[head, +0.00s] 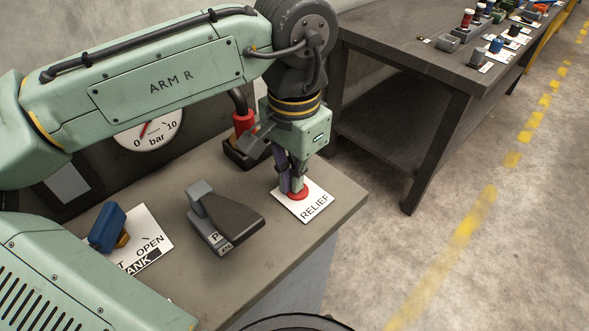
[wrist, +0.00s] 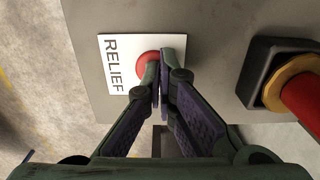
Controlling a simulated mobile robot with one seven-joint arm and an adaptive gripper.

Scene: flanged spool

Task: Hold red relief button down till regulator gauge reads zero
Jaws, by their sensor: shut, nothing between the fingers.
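The red relief button (head: 300,196) sits on a white card marked RELIEF (head: 314,208) near the bench's right corner. My gripper (head: 293,191) points down with its fingers together and empty, tips at the button. In the wrist view the shut fingertips (wrist: 158,88) cover part of the red button (wrist: 147,62). I cannot tell how far the button is pressed. The gauge (head: 152,142), marked 0, 10 and bar, is partly hidden by my arm. Its red needle points down and left, close to the 0; the exact reading is unclear.
A grey pedal-like lever (head: 228,214) stands left of the card. A blue handle (head: 107,228) is beside an OPEN label (head: 150,240). A red cylinder in a dark block (head: 243,122) stands behind my gripper. Another table (head: 400,75) with small items is at the upper right.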

